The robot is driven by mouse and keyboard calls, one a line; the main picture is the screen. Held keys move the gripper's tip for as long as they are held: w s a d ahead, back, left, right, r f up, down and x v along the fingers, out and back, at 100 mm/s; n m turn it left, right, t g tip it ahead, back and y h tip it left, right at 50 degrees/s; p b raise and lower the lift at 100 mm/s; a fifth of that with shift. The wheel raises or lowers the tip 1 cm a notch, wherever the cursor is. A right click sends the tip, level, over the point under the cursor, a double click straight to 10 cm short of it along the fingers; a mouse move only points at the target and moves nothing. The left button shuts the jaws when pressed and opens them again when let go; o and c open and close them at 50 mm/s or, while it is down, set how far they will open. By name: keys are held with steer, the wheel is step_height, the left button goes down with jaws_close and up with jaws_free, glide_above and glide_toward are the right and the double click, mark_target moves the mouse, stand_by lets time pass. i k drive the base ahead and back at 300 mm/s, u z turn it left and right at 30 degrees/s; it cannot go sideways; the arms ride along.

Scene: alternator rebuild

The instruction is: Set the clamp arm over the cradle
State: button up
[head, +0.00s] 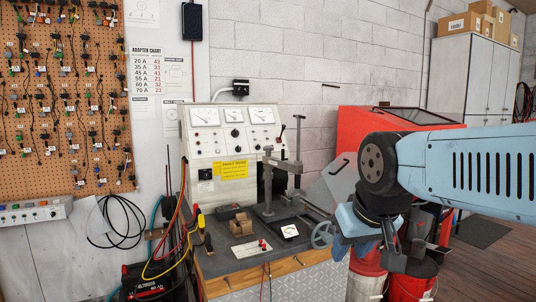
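A grey metal fixture with two upright posts (297,160) stands on the bench, in front of the test console. A short bar that looks like the clamp arm (283,164) runs between the posts near their tops. A dark frame (285,212) at the foot of the posts may be the cradle; its shape is too small to tell. A handwheel (323,235) sits at the bench's right end. My gripper (382,256) hangs down to the right of the bench, apart from the fixture. Its fingertips are small and overlap the red drums behind, so its opening is unclear.
A brown block (241,226), a small meter (289,231) and a leaded plate (251,249) lie on the top. Red drums (412,289) stand right of the bench. Cables hang at its left.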

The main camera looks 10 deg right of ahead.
mark_target(296, 166)
steer(key=z, duration=0.05)
steer(key=i, duration=1.2)
